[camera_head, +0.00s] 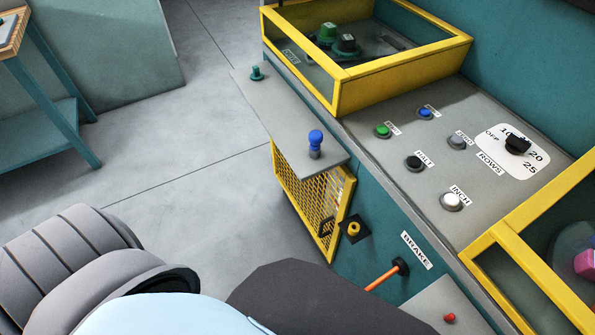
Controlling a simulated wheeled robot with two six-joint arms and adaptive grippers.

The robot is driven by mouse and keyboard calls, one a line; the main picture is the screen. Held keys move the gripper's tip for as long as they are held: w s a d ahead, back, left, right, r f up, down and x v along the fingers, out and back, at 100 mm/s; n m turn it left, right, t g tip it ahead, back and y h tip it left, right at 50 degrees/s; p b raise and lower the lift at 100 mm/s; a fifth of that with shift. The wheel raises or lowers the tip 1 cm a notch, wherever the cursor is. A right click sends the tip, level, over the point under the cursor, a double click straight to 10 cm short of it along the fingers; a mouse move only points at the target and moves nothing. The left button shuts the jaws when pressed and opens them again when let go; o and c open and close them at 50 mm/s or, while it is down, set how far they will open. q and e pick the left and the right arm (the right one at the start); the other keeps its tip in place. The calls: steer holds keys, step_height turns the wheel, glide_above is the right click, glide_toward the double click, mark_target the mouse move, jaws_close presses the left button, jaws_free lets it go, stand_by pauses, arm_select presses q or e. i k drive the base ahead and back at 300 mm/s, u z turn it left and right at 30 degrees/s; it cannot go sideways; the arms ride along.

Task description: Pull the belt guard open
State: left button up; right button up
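A yellow-framed mesh panel (311,203), which looks like the belt guard, is low on the front of the teal machine, below a grey ledge. A small dark handle (325,227) is at its lower right. I cannot tell whether the panel is fully closed. A yellow knob (353,230) on a dark plate is just right of the panel. The ledge hides the panel's top edge. Neither gripper is in view; grey and dark parts, apparently of my arms, fill the bottom left and bottom middle, apart from the panel in the picture.
The grey ledge (285,125) carries a blue knob (316,142) and a teal knob (256,73). An orange lever (383,277) labelled BRAKE sticks out right of the panel. Buttons and a dial (517,145) are on top. Floor (190,140) left of the machine is clear.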

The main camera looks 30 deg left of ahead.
mark_target(351, 181)
steer(key=z, duration=1.25)
steer(key=k, duration=0.8)
steer(key=u, duration=1.05)
steer(key=i, duration=0.45)
steer(key=z, duration=0.1)
